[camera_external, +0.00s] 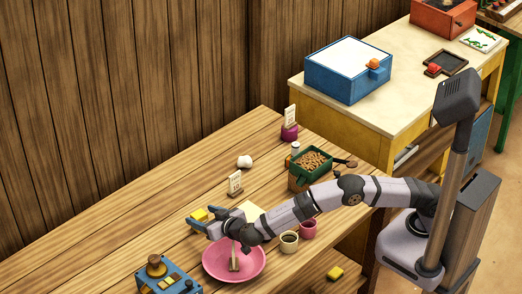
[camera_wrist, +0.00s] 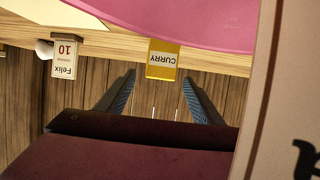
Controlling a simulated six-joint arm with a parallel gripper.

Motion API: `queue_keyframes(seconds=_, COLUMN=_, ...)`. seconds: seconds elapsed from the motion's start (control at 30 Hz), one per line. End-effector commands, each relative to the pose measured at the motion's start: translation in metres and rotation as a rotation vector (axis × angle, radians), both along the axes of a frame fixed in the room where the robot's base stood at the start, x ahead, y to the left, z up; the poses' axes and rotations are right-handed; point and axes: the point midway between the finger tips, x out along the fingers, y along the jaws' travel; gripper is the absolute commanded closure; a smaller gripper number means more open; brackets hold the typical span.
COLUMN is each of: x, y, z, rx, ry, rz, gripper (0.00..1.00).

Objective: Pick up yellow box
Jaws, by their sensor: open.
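A small yellow box (camera_wrist: 163,62) with a white CURRY label, upside down in the picture, shows in the wrist view just beyond my fingertips, between their lines. A small yellow block that looks like it shows in the external view (camera_external: 200,214), close to my gripper (camera_external: 198,223). In the wrist view my gripper (camera_wrist: 158,80) has its two dark fingers apart, with nothing between them. Whether the fingers touch the box cannot be told.
A pink dish (camera_external: 218,268) lies below my wrist. Two cups (camera_external: 289,242) and a green bin of brown pieces (camera_external: 312,158) stand to the right. A card stand (camera_external: 235,183) and a white lump (camera_external: 245,161) stand behind. A blue scale-like device (camera_external: 168,278) is front left.

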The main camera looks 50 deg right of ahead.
Motion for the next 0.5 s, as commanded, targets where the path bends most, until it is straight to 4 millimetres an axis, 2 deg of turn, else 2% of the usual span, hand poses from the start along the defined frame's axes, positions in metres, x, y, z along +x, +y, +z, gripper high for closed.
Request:
queue_keyframes(seconds=0.13, x=0.0083, y=-0.0013, z=-0.0037, rx=-0.001, ry=0.001, rz=-0.001, gripper=0.39)
queue_keyframes(seconds=0.4, x=0.0094, y=-0.0009, z=-0.0043, rx=-0.001, ry=0.000, rz=0.000, gripper=0.39)
queue_keyframes(seconds=0.5, x=0.0094, y=-0.0010, z=-0.0043, rx=-0.001, ry=0.000, rz=0.000, gripper=0.63)
